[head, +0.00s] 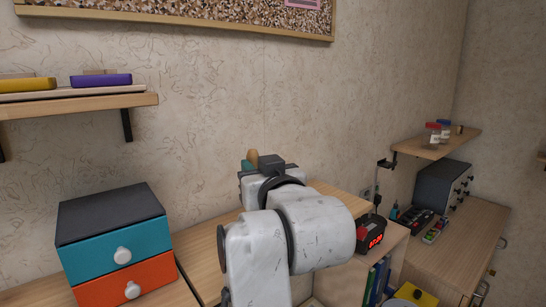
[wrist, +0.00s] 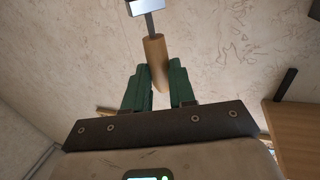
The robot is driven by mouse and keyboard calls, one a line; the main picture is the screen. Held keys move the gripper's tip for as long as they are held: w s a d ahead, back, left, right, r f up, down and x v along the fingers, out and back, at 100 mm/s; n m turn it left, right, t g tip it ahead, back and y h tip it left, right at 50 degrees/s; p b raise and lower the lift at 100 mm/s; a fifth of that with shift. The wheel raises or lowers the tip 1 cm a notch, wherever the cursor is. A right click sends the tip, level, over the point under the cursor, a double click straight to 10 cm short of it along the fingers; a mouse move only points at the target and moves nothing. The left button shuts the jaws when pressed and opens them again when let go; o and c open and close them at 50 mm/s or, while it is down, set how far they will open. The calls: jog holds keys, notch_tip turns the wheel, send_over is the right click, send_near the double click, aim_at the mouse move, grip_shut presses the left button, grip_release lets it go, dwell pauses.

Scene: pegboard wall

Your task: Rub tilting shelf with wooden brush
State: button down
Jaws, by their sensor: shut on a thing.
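My gripper (wrist: 159,85) has green fingers shut on a wooden handle (wrist: 155,55), seen in the wrist view. The handle continues into a grey metal shaft and a pale blocky head (wrist: 144,5), cut off by the top edge. I take this for the wooden brush, but no bristles show. A wooden wall shelf (head: 79,103) is at the left and another (head: 437,146) is at the right. I cannot tell which is the tilting shelf.
The left shelf carries a yellow block (head: 27,85) and a purple block (head: 101,81). A drawer box (head: 118,248) stands below it.

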jog(key=shift+r, duration=1.45)
